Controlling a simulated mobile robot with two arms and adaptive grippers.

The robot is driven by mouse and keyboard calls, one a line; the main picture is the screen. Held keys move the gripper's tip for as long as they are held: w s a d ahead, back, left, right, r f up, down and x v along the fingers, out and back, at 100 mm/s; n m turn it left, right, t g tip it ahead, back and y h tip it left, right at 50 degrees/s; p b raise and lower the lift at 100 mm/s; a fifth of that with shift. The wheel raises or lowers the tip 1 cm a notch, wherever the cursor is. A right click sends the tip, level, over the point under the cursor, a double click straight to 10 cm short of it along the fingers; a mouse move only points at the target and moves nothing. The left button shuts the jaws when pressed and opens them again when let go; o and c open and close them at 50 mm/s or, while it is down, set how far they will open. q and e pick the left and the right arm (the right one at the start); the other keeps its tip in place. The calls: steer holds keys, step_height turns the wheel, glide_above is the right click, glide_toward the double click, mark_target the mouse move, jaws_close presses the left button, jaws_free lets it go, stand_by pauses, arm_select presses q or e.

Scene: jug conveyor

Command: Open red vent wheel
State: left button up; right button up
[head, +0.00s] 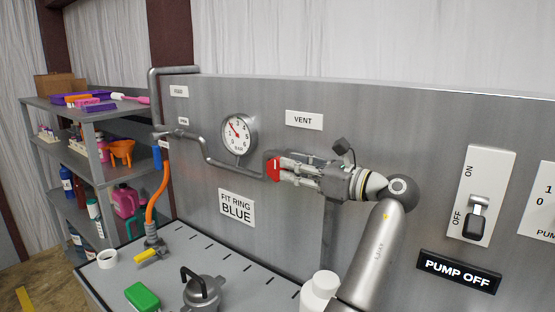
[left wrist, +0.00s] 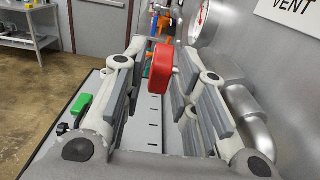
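The red vent wheel (head: 272,167) is on the pipe below the VENT sign in the head view. The fingers of my left gripper (head: 285,170) reach it from the right. In the left wrist view the wheel (left wrist: 160,68) shows edge-on at the far end of the gap between the two fingers (left wrist: 155,88). The fingers are apart, with clear space on the wheel's left side. The wheel is close to the right finger; I cannot tell if they touch. Part of the wheel is hidden behind the fingers in the head view. My right gripper is not in view.
A round gauge (head: 239,134) and grey pipe are on the panel left of the wheel. Below, the worktop (head: 213,252) holds a green block (head: 142,297), a lidded metal jug (head: 203,293) and a white ring (head: 107,259). An orange hose (head: 157,195) hangs at the left.

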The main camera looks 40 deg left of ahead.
mark_target(278, 163)
arm_select(q)
steer(key=a+p, duration=0.1)
steer(key=a, duration=0.3)
steer(key=shift+a, duration=0.15)
steer(key=shift+s+a, duration=0.15)
steer(key=shift+a, duration=0.35)
steer(key=shift+f, duration=0.1)
jaws_close()
steer(key=shift+p, duration=0.3)
